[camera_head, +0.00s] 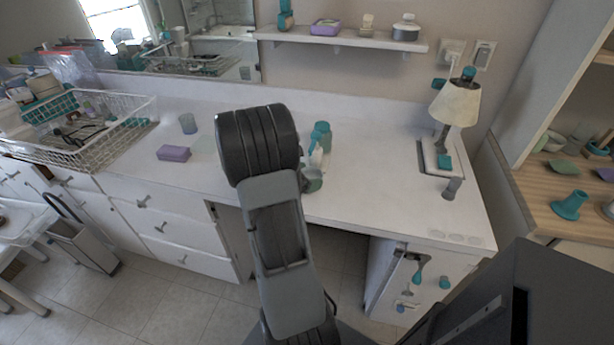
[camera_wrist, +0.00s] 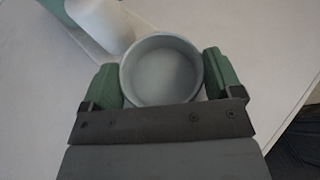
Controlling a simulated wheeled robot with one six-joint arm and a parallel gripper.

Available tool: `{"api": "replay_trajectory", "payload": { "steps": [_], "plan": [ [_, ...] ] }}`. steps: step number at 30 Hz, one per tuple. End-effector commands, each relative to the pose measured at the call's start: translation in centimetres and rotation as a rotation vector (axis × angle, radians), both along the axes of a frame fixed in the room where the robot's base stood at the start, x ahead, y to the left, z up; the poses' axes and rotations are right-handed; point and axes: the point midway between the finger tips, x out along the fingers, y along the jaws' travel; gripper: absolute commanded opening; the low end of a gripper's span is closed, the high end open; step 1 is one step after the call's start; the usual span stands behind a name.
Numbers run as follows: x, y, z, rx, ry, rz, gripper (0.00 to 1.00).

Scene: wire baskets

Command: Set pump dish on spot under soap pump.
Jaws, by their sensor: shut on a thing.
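A round, shallow grey dish (camera_wrist: 161,69) sits between the green fingers of my gripper (camera_wrist: 165,80) in the wrist view. My gripper is shut on it, with a finger against each side. A white cylindrical bottle (camera_wrist: 100,24), perhaps the soap pump, stands just beyond the dish at upper left. In the head view, a white pump bottle (camera_head: 316,156) and a teal bottle (camera_head: 322,134) stand close together on the counter, right of my arm. My gripper (camera_head: 311,181) shows partly beside them, mostly hidden by my arm. I cannot make out a marked spot under the pump.
The white counter (camera_head: 380,190) is clear to the right, up to a lamp (camera_head: 455,103) and a small dark cup (camera_head: 452,188). A shelf (camera_head: 345,40) hangs behind.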

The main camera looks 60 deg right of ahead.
Motion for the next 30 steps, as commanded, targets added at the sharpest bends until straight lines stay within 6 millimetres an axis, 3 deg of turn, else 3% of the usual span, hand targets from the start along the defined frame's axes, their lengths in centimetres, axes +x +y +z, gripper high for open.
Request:
{"api": "replay_trajectory", "payload": {
  "steps": [6, 7, 11, 30],
  "plan": [
    [0.0, 0.0, -0.01, 0.0, 0.0, 0.0, 0.59],
    [0.0, 0.0, 0.0, 0.0, 0.0, 0.0, 0.87],
    [0.0, 0.0, -0.01, 0.0, 0.0, 0.0, 0.99],
    [0.1, 0.19, 0.12, 0.0, 0.0, 0.0, 1.0]
  ]
}}
